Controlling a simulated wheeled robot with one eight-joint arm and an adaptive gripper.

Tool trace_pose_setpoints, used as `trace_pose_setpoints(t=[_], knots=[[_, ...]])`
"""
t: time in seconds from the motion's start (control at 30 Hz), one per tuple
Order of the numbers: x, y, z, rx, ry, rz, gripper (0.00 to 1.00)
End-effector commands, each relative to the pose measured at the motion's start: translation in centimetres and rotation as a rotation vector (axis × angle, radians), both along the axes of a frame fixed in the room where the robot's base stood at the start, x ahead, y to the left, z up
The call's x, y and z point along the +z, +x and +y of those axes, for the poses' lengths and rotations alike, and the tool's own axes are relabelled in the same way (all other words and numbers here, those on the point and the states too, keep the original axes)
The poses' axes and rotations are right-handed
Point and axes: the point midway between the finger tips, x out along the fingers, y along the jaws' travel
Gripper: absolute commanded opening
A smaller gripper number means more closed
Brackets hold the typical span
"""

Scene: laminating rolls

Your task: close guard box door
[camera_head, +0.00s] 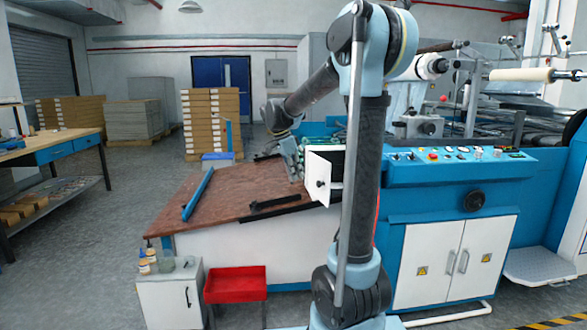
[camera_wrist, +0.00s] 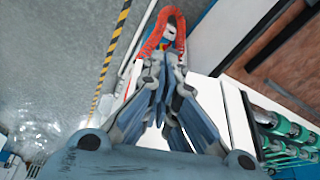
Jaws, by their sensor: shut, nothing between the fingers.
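The white guard box (camera_head: 337,158) sits at the right end of the brown work table. Its white door (camera_head: 320,175) with a dark knob (camera_head: 320,184) stands open, swung outward toward the camera. My gripper (camera_head: 294,172) is just left of the door and reaches down near the table; my own arm partly covers the box's right side. In the wrist view, my gripper (camera_wrist: 168,58) shows its fingers together with nothing held, in front of a white surface (camera_wrist: 203,92) that may be the door or box. I cannot tell whether it touches the door.
The brown table (camera_head: 235,190) carries a blue bar (camera_head: 198,195) and a black bar (camera_head: 275,201). Green-ended rollers (camera_wrist: 285,130) are close on the right.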

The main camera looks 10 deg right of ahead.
Motion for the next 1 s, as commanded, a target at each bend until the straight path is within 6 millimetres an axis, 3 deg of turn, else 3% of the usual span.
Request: trace_pose_setpoints(t=[0.27,0.6,1.0], knots=[[-4.4,0.4,-1.7,-0.001,0.000,0.001,0.00],[-4.3,1.3,-5.0,-0.001,0.000,0.001,0.00],[-4.3,1.5,-5.4,0.001,0.000,0.000,0.00]])
